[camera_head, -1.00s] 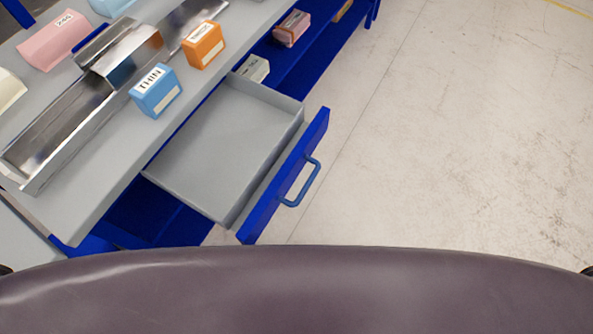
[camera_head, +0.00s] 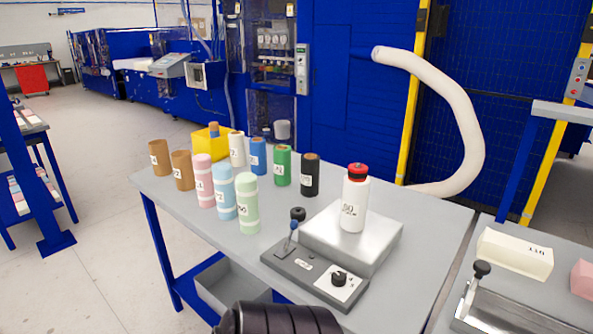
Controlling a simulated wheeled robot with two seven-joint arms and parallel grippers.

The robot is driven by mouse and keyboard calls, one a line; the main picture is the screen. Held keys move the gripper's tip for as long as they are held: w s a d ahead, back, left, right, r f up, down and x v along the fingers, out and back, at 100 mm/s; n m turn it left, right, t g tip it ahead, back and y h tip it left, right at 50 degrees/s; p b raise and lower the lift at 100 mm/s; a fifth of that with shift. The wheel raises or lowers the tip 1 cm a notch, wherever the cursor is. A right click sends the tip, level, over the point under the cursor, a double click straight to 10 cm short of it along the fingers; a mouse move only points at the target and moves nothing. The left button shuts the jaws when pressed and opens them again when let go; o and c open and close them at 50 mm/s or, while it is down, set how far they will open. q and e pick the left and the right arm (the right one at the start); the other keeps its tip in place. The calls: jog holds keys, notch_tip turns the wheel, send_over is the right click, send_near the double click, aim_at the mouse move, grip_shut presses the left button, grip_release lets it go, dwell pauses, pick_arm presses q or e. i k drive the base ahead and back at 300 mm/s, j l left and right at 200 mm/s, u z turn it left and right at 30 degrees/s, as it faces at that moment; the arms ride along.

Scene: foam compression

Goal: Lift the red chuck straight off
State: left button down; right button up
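The red chuck (camera_head: 357,170) sits on top of a white cylinder (camera_head: 353,205) with a printed label. The cylinder stands upright on a light grey block (camera_head: 351,240) at the right side of a grey table. A dark part sits in or on top of the red chuck. Neither gripper shows in this view. A dark ribbed part of my own body shows at the bottom edge.
Several labelled cylinders, including a black one (camera_head: 310,175) and a green one (camera_head: 282,166), stand left of the block. A control box (camera_head: 315,272) with a lever and knob lies in front. A yellow bin (camera_head: 208,140) stands at the back left.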

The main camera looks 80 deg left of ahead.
aim_at(355, 173)
jog(key=u, duration=2.2)
